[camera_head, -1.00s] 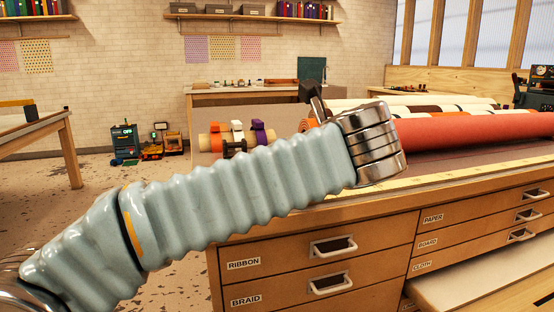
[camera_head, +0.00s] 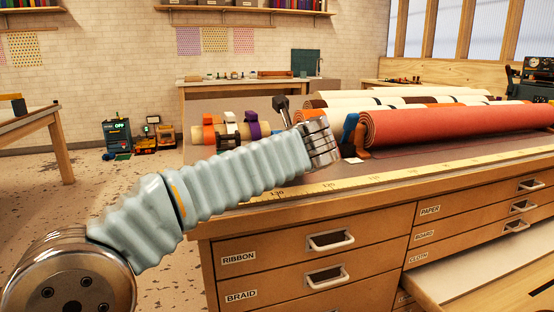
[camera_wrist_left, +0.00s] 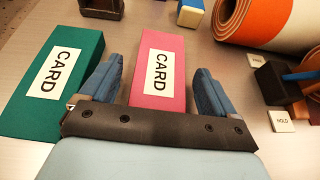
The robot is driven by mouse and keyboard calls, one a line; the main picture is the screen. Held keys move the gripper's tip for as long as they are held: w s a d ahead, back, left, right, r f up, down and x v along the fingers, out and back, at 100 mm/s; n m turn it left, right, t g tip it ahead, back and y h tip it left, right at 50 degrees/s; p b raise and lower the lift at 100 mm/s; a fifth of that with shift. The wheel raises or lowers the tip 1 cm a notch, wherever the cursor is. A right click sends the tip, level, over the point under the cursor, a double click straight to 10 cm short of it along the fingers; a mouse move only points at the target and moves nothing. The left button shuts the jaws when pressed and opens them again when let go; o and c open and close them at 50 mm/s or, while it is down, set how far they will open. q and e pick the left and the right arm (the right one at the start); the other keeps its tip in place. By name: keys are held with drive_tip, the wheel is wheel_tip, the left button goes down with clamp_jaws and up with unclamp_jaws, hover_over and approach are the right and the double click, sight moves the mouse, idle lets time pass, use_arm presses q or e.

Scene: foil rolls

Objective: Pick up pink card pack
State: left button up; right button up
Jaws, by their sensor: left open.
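The pink card pack (camera_wrist_left: 158,68) lies on the worktop in the left wrist view, with a white CARD label facing up. My left gripper (camera_wrist_left: 156,88) is open, with one blue finger on each side of the pack. A small gap shows between each finger and the pack. The near end of the pack is hidden by the gripper's dark palm bar. In the head view my left wrist (camera_head: 319,142) is over the table, and the pack and fingers are hidden there. My right gripper is in neither view.
A green card pack (camera_wrist_left: 62,75) lies just left of the left finger. An orange foil roll (camera_wrist_left: 262,22), a black holder (camera_wrist_left: 280,84) and a HOLD tag (camera_wrist_left: 281,121) are on the right. Several rolls, including a red one (camera_head: 450,125), fill the table's right side.

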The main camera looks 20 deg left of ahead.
use_arm(q)
drive_tip(key=shift+w+a+f, duration=0.1)
drive_tip(key=shift+w, duration=0.05)
drive_tip(key=c, duration=1.1)
drive_tip(key=shift+c, duration=0.2)
